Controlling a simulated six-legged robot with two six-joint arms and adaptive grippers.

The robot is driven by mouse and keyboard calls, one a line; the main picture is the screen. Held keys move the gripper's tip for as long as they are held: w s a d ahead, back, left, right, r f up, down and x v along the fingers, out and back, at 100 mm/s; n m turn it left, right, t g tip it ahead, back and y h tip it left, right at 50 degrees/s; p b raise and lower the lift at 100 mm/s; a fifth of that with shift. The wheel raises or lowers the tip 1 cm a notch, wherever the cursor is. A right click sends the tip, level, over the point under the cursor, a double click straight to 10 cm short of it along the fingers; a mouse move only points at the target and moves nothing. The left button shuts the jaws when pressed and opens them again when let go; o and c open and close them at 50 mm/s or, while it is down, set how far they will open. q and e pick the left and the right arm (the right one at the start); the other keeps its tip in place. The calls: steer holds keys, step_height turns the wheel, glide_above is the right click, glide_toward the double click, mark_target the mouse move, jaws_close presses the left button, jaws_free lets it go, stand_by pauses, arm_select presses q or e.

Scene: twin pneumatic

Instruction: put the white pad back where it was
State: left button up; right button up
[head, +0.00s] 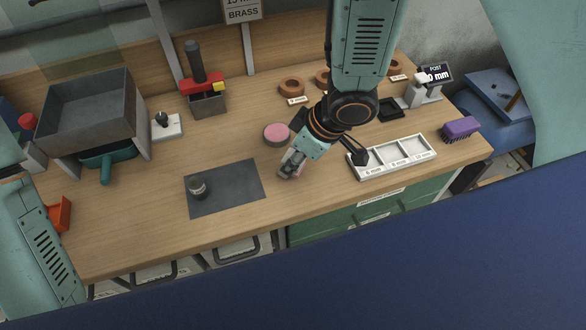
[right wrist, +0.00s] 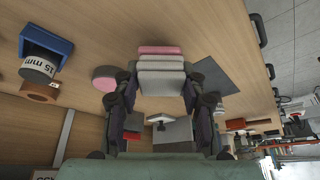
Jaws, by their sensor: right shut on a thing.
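My right gripper (head: 291,164) is low over the wooden bench, just right of the dark grey mat. In the right wrist view, its fingers (right wrist: 160,88) are shut on a pale whitish pad (right wrist: 161,77), with a pink strip (right wrist: 160,50) along its far edge. In the head view the pad is mostly hidden by the fingers, and I cannot tell whether it touches the bench. A round pink pad (head: 277,134) lies on the bench just behind the gripper; it also shows in the right wrist view (right wrist: 105,78). My left gripper is out of view.
The grey mat (head: 225,190) holds a small metal part (head: 198,188). A white sorting tray (head: 394,168) and a purple brush (head: 461,129) are at right. Bench front is clear.

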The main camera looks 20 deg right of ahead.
steer(key=f, duration=0.1)
steer(key=f+b, duration=0.1)
steer(key=shift+s+a+f, duration=0.15)
steer(key=shift+s+f, duration=0.1)
steer(key=shift+f, duration=0.05)
steer(key=shift+w+d+f, duration=0.2)
steer(key=shift+w, duration=0.15)
steer(key=shift+f, duration=0.1)
steer(key=o, duration=0.7)
steer(key=shift+s, duration=0.15)
steer(key=o, duration=0.3)
steer(key=shift+s+a+r, duration=0.15)
steer(key=shift+a+r, duration=0.05)
steer(key=shift+o, duration=0.5)
steer(key=shift+w+d+f, duration=0.15)
steer(key=shift+w, duration=0.05)
steer(key=shift+r, duration=0.25)
steer(key=p+v, duration=0.4)
steer(key=v, duration=0.8)
steer(key=shift+f, duration=0.15)
